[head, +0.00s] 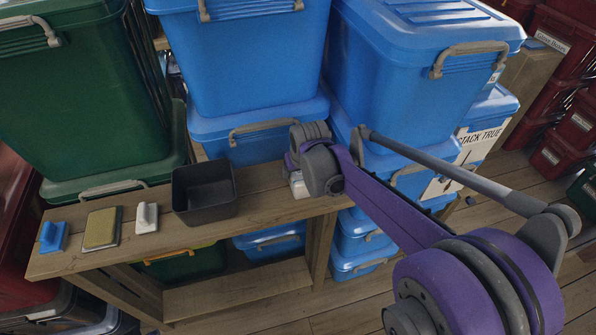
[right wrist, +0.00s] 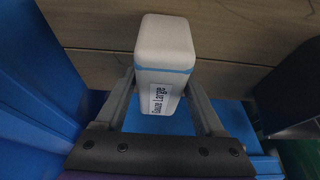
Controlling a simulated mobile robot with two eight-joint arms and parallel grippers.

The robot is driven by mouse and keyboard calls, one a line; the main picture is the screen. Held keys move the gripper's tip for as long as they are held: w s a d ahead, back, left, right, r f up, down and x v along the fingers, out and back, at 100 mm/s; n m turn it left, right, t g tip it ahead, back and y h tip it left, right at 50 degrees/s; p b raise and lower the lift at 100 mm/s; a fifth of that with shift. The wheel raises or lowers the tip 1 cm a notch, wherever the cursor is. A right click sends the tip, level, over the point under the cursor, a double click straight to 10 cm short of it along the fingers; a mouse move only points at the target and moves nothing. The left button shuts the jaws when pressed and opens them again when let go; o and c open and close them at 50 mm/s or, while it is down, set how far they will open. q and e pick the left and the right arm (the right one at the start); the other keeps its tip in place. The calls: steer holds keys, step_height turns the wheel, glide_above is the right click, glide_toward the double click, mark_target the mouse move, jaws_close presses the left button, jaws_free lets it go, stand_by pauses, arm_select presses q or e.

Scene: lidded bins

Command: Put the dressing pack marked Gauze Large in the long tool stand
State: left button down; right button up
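The dressing pack (right wrist: 165,40) is a white block with a blue stripe and a label reading "Gauze Large". It sits between the two fingers of my right gripper (right wrist: 163,85), which meet its sides with no clear gap. In the head view the pack (head: 298,186) shows only as a small white part below my right gripper (head: 306,172), at the right part of the wooden bench. Whether it touches the bench is hidden. A dark grey open-topped box (head: 205,204), apparently empty, stands on the bench left of it; no marking shows it to be the tool stand. My left gripper is not in view.
On the wooden bench (head: 258,205) left of the box stand a white-grey item (head: 147,218), a tan pad (head: 101,229) and a blue item (head: 53,237). Blue lidded bins (head: 250,60) and a green bin (head: 80,90) rise close behind. The dark box (right wrist: 290,90) also shows in the wrist view.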

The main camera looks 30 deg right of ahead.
steer(key=shift+o, duration=1.3)
steer(key=shift+r, duration=0.15)
steer(key=p+v, duration=0.1)
steer(key=v, duration=1)
steer(key=shift+s+a+r, duration=0.1)
steer(key=shift+s+r, duration=0.15)
steer(key=shift+r, duration=0.1)
steer(key=s+a+f+n, duration=0.1)
steer(key=s+a+f, duration=0.3)
steer(key=s, duration=0.4)
steer(key=s+a+f+n+t+y, duration=0.1)
steer(key=s+a+f, duration=0.4)
steer(key=s+f, duration=0.2)
steer(key=shift+s+a+n, duration=0.2)
steer(key=shift+s+n, duration=0.1)
steer(key=shift+s, duration=0.45)
steer(key=shift+f, duration=0.1)
